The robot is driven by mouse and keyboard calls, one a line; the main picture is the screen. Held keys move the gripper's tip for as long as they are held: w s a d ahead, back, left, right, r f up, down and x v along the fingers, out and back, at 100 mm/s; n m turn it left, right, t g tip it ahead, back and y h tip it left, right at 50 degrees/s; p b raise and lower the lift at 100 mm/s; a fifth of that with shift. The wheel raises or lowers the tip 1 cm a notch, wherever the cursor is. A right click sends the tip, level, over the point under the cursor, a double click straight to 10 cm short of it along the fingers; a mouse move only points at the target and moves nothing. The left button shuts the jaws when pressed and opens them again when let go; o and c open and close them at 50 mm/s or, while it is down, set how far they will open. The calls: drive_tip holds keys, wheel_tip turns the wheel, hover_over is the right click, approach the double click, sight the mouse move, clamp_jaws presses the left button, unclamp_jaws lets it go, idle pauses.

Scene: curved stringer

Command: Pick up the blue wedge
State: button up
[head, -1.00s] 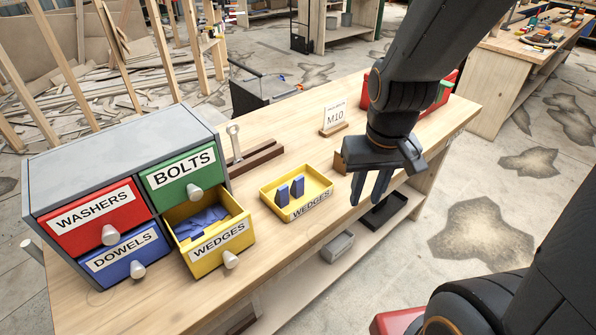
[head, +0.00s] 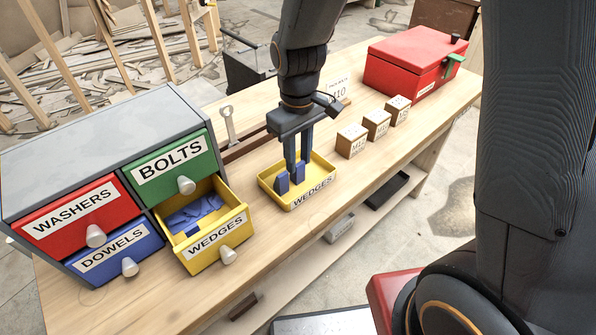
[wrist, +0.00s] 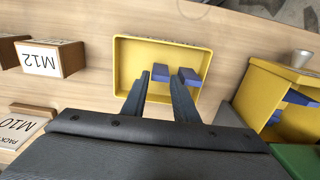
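Two blue wedges stand in a shallow yellow tray (head: 268,190) labelled WEDGES on the bench. In the head view, one wedge (head: 282,184) is at the left and the other (head: 299,172) at the right, partly behind my fingers. My gripper (head: 297,168) points down over the tray, its fingers apart and empty. In the wrist view, the left wedge (wrist: 160,74) shows between the fingertips (wrist: 160,80), and the other wedge (wrist: 190,77) lies just right of the right finger. I cannot tell whether the fingers touch either wedge.
An open yellow WEDGES drawer (head: 237,221) with several blue pieces juts out left of the tray, below the green BOLTS drawer (head: 172,167). Several labelled wooden blocks (head: 376,125) and a red box (head: 405,62) stand to the right. The bench front between is clear.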

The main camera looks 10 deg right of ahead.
sight(298, 170)
drive_tip(key=shift+f+p, duration=0.7)
drive_tip(key=shift+f, duration=1.6)
clamp_jaws()
wheel_tip(298, 170, up, 10)
drive_tip(key=shift+f+b, duration=0.25)
drive_tip(key=shift+b, duration=0.7)
drive_tip(key=shift+r, duration=0.25)
